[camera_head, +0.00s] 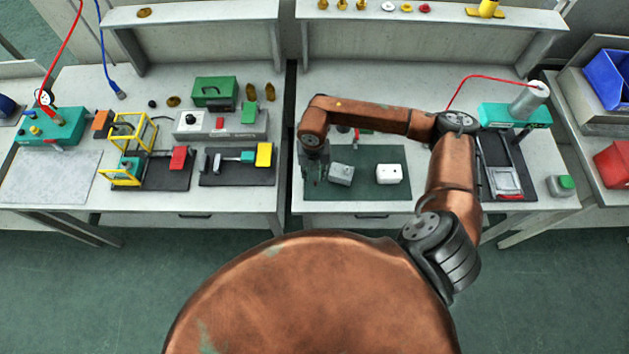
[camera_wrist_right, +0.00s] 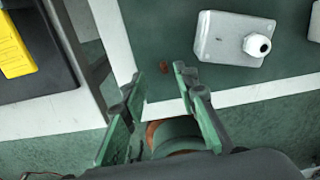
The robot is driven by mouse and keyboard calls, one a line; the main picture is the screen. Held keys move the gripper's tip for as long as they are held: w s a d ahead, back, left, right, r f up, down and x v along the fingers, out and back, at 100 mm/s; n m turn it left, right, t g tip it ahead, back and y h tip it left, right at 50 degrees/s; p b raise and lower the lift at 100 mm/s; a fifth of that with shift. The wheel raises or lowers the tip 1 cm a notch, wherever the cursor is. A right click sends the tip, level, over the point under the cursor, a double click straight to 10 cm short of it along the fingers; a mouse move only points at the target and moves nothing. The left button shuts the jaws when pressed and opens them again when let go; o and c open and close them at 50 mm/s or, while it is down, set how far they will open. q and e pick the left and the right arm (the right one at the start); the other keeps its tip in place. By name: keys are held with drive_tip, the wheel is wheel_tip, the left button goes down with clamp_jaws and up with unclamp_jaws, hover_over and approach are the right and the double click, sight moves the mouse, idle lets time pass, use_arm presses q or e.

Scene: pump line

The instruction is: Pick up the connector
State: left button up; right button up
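My right gripper (camera_head: 314,180) hangs at the left edge of a dark green mat (camera_head: 372,190) on the right bench. In the right wrist view its two green fingers (camera_wrist_right: 158,80) stand apart with nothing between their tips. A small brown-red piece (camera_wrist_right: 163,66) lies on the mat just beyond the tips. A grey box (camera_head: 341,174) lies right of the gripper; in the wrist view this box (camera_wrist_right: 230,38) has a white hexagonal fitting. A white box (camera_head: 389,174) lies further right. I cannot tell surely which is the connector. My left gripper is not in view.
My right arm spans the bench and hides part of the mat's back. Right of it stand a dark frame (camera_head: 506,183) and a teal unit (camera_head: 515,116) with a red hose. A gap separates the left bench, with black mats and a yellow block (camera_head: 264,155).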

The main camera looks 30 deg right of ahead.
sight(315, 182)
drive_tip(key=f, duration=0.2)
drive_tip(key=shift+s+d+f, duration=0.15)
drive_tip(key=shift+s+f, duration=0.15)
drive_tip(key=shift+s, duration=0.1)
drive_tip(key=shift+f, duration=0.4)
drive_tip(key=shift+w+f, duration=0.1)
drive_tip(key=shift+w, duration=0.05)
clamp_jaws()
